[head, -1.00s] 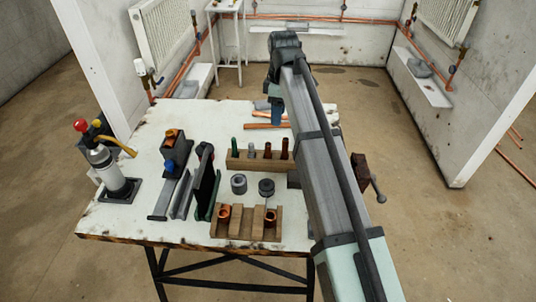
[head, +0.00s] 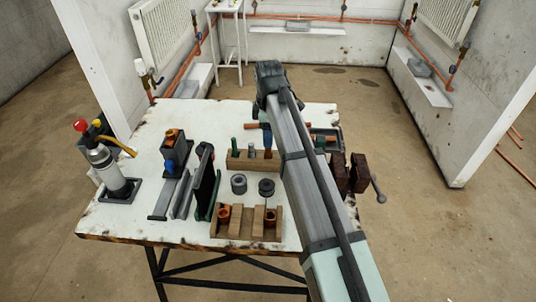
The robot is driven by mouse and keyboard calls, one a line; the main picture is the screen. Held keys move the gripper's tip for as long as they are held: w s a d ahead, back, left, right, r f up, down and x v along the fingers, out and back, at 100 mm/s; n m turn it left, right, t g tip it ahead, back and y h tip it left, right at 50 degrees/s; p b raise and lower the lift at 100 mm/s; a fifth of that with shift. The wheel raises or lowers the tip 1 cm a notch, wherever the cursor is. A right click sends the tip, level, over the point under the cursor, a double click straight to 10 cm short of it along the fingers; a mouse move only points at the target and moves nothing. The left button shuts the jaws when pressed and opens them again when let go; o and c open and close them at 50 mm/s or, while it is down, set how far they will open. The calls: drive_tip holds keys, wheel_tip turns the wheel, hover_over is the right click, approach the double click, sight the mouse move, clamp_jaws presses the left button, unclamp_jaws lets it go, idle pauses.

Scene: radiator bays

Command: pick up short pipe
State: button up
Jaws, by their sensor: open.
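Copper pipe pieces lie at the back of the workbench. One end (head: 250,126) shows left of my arm, and another copper piece (head: 330,138) shows right of it at a dark tray. I cannot tell which is the short pipe. My gripper (head: 267,146) points down near the back wooden block, seemingly in front of the copper piece on the left. It is open, with no pipe visible in it. Its fingertips are too small to make out, and my arm hides part of the bench behind it.
The back wooden block (head: 240,162) holds upright tools. A front wooden block (head: 233,234) holds copper fittings. Two grey rings (head: 239,184) lie between. A torch bottle (head: 108,168) stands at left, and a brown vise (head: 358,173) at the right edge. The bench's back left is clear.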

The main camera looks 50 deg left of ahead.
sight(268, 154)
drive_tip(key=shift+f, duration=2.6)
drive_tip(key=shift+c, duration=0.2)
clamp_jaws()
